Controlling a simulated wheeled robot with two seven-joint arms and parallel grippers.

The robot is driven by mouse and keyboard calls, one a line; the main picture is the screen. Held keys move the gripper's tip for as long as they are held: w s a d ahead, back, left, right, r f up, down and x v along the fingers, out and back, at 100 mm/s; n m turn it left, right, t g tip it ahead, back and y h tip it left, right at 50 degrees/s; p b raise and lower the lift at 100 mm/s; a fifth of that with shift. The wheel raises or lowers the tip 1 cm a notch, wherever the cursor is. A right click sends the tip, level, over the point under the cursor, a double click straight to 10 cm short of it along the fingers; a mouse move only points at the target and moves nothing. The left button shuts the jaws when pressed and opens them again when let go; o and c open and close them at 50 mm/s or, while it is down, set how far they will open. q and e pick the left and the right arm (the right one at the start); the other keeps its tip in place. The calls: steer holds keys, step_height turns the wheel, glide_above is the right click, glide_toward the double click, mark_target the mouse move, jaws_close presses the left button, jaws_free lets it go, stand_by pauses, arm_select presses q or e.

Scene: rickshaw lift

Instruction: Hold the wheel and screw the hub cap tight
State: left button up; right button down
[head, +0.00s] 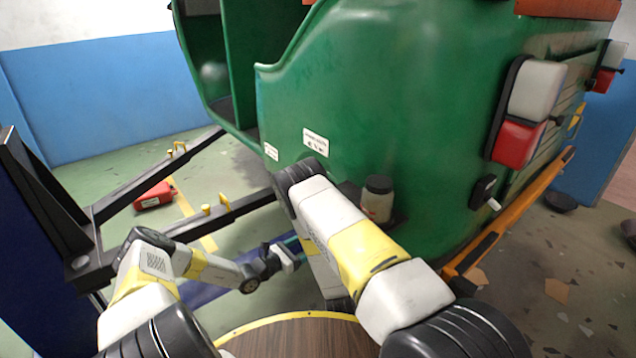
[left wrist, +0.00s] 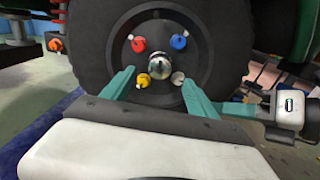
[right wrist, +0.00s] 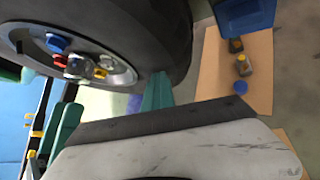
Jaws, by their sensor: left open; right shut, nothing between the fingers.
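The dark wheel (left wrist: 100,45) faces me in the left wrist view, with a chrome hub cap (left wrist: 157,66) at its centre and red, blue, yellow and whitish nuts around it. My left gripper (left wrist: 158,78) is open in front of the wheel; its teal fingers point at the hub, apart on either side of the cap's lower part. Contact cannot be told. My right gripper (right wrist: 158,92) is shut and empty beside the tyre (right wrist: 165,35); the hub (right wrist: 120,68) shows to its left. In the head view my left gripper (head: 288,255) shows low; my right arm hides the wheel and right gripper.
The green rickshaw body (head: 390,90) fills the head view's upper middle. Black lift arms (head: 150,180) and a red box (head: 153,195) stand left. A round wooden top (head: 300,338) is in front. A brown sheet (right wrist: 215,80) with small items lies on the floor.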

arm_select(q)
steer(key=s+a+n+t+y, duration=0.1)
steer(key=s+n, duration=0.1)
steer(key=n, duration=1.1)
steer(key=s+a+n+t+y, duration=0.1)
steer(key=s+n, duration=0.1)
steer(key=n, duration=1)
steer(key=x, duration=1.2)
steer(key=shift+d, duration=0.1)
steer(key=shift+c, duration=0.5)
steer(key=c, duration=1.3)
steer(key=shift+o, duration=0.2)
